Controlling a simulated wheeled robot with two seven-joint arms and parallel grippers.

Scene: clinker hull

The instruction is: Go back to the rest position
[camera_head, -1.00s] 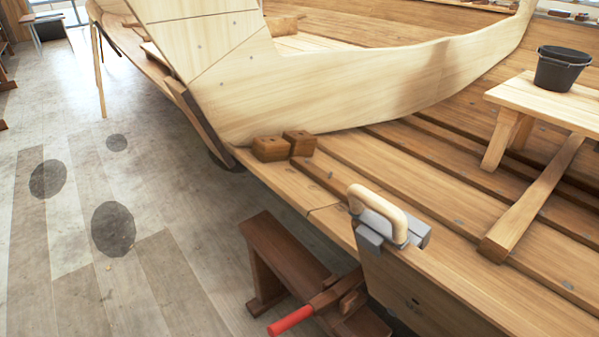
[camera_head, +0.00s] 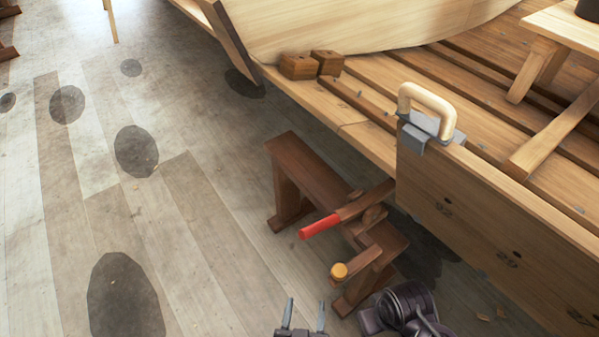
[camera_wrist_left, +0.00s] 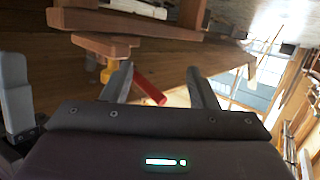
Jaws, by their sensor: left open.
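My left gripper (camera_head: 305,316) shows at the bottom edge of the head view, its two grey fingers pointing up and apart with nothing between them. In the left wrist view the fingers (camera_wrist_left: 157,84) are also spread and empty. Beyond them is a red handle (camera_wrist_left: 150,88), which does not touch the fingers as far as I can tell. A dark, rounded arm part of mine (camera_head: 405,306) is at the bottom of the head view. I make out no right gripper fingertips in the head view.
A brown wooden bench (camera_head: 315,182) with a red-handled tool (camera_head: 320,226) stands beside the hull plank (camera_head: 480,225). A clamp with a pale handle (camera_head: 428,104) grips the plank's top edge.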

